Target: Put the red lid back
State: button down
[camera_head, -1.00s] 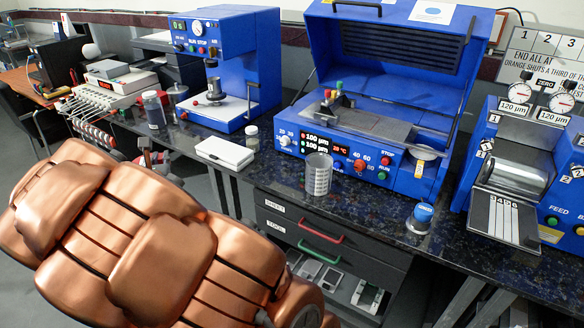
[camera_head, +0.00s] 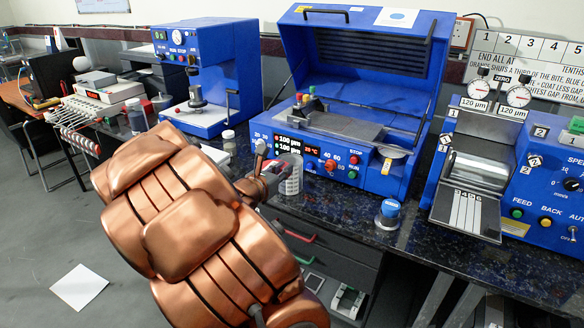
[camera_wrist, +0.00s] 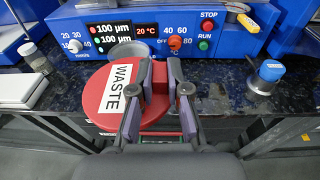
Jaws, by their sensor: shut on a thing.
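The round red lid (camera_wrist: 98,102) with a white "WASTE" label is in my gripper (camera_wrist: 152,83), seen in the wrist view. The fingers are shut on its right side, and the lid lies roughly flat in front of the blue coater. In the wrist view only the cup's upper part (camera_wrist: 130,49) shows behind the lid. The lid is mostly hidden in the head view, and its height above the bench is unclear.
The blue coater (camera_head: 350,150) with raised cover stands behind the cup. A blue-capped jar (camera_head: 388,213) is to the right and a small vial (camera_head: 229,142) to the left. A roller machine (camera_head: 470,170) stands at right. Drawers (camera_head: 325,262) are below the bench edge.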

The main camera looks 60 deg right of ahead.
jog(key=shift+g, duration=0.3)
jog(key=w+d+p, duration=0.1)
jog(key=d, duration=0.4)
jog(key=w+d+f+p, duration=0.1)
jog(key=w+d, duration=0.1)
jog(key=d, duration=0.3)
jog(key=w+d+f+p, duration=0.1)
jog(key=d+p, duration=0.1)
jog(key=d, duration=0.3)
jog(key=shift+w+d, duration=0.1)
jog(key=shift+w, duration=0.2)
jog(key=shift+f+p, duration=0.35)
jog(key=shift+f, duration=1.4)
jog(key=c, duration=1.1)
grip_release()
jog(key=shift+f, duration=0.1)
jog(key=shift+c, duration=0.2)
